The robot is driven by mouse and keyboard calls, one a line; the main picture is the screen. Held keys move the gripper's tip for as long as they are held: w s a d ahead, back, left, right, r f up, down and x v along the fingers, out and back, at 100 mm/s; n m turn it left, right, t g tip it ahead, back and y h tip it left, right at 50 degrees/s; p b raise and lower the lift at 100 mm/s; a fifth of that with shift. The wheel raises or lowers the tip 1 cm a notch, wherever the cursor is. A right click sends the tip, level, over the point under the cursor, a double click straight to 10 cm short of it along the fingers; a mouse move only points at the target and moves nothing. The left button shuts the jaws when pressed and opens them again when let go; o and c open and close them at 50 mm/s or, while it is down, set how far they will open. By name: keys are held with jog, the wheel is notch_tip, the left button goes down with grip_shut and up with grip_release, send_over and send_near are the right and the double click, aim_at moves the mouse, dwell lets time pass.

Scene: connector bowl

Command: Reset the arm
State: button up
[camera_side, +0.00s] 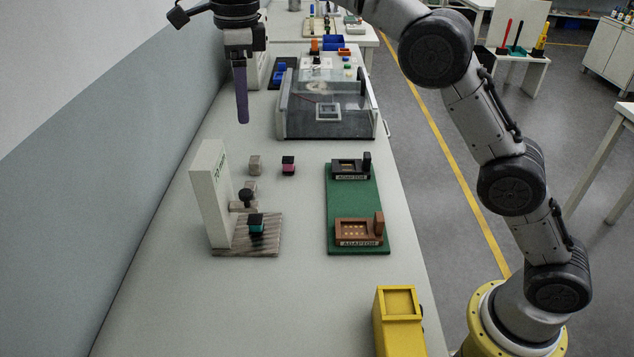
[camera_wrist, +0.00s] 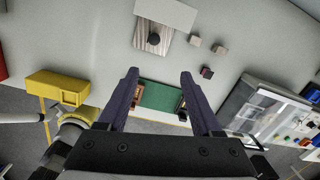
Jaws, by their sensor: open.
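My gripper (camera_side: 241,95) hangs high above the table at the back left in the side view, pointing down. In the wrist view its two purple fingers (camera_wrist: 160,88) are spread apart with nothing between them. It is clear of every object. My arm arches over from the base at the lower right.
A green board (camera_side: 356,205) carries two adaptor sockets. A yellow bin (camera_side: 399,304) stands in front; a clear-walled box (camera_side: 328,108) stands behind.

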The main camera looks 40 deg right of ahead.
jog(key=s+d+r+n+t, duration=0.2)
jog(key=s+d+r, duration=0.9)
jog(key=s, duration=0.4)
jog(key=s+d+f+n+t, duration=0.1)
jog(key=s+d+f+n, duration=0.15)
jog(key=s, duration=0.35)
jog(key=s+d+f+n+t, duration=0.1)
jog(key=s+d+f+n, duration=0.15)
jog(key=s, duration=0.25)
jog(key=s+f+n, duration=0.4)
jog(key=f+n, duration=0.3)
jog(key=n, duration=0.1)
jog(key=s+f+n, duration=0.4)
jog(key=f+n, duration=0.3)
jog(key=n, duration=0.2)
jog(key=shift+s+d+f+t, duration=0.2)
jog(key=shift+d+f+t, duration=0.05)
jog(key=shift+d+t, duration=0.15)
